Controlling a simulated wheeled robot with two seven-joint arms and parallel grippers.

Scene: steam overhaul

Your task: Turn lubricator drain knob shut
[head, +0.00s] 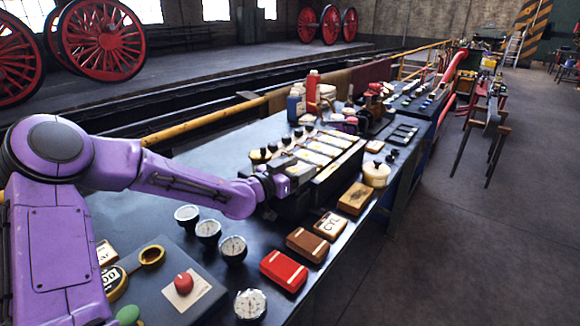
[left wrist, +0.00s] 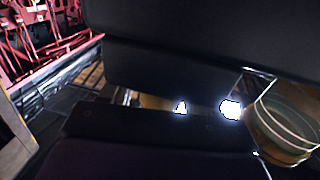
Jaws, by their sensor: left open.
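The lubricator (head: 338,168) looks like a long dark box on the bench, with a row of pale yellow panels on top. A row of small dark knobs (head: 286,141) runs along its left side; I cannot tell which is the drain knob. My left gripper (head: 296,172) is at the box's near end and hides part of it. In the left wrist view the dark gripper fingers (left wrist: 160,105) fill the middle, with a gap between them. A clear glass cylinder (left wrist: 285,120) with a brassy base is close beside them at the right. I see no contact with a knob.
Round gauges (head: 232,249) stand on the dark bench (head: 225,185) near my arm. A red box (head: 284,270), a brown box (head: 307,244) and a cream pot (head: 376,174) line the right edge. Bottles (head: 312,88) stand behind.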

